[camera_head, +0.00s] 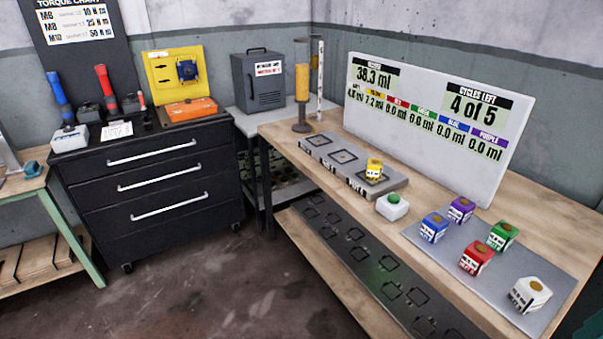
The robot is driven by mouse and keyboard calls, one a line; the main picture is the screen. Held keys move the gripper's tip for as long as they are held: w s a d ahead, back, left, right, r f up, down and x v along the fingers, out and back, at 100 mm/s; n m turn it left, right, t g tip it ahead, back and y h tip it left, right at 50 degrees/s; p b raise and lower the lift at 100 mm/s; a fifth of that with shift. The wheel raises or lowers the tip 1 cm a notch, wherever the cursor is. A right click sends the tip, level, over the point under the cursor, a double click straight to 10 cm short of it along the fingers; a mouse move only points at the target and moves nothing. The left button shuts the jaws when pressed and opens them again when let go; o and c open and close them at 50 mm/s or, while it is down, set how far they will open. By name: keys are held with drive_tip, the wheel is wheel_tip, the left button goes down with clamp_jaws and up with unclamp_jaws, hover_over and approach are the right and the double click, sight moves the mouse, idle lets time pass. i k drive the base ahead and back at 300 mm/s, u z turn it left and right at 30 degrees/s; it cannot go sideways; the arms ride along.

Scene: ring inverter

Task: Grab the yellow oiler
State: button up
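The yellow oiler (374,168) is a small boxy container with a yellow top and a pale labelled front. It stands upright on the right-hand square of a low grey block (331,168) on the wooden bench (290,128). The block's other two squares are empty. My gripper is not in view.
A white box with a green top (392,207) sits just in front of the block. Blue (434,227), purple (461,209), red (476,257), green (502,236) and white (529,294) oilers stand on a grey mat at right. A display board (430,150) rises behind; an amber cylinder (302,85) stands at left.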

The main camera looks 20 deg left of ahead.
sight(374, 166)
drive_tip(key=u, duration=2.55)
drive_tip(key=i, duration=2.35)
drive_tip(key=z, duration=3.85)
drive_tip(key=i, duration=0.5)
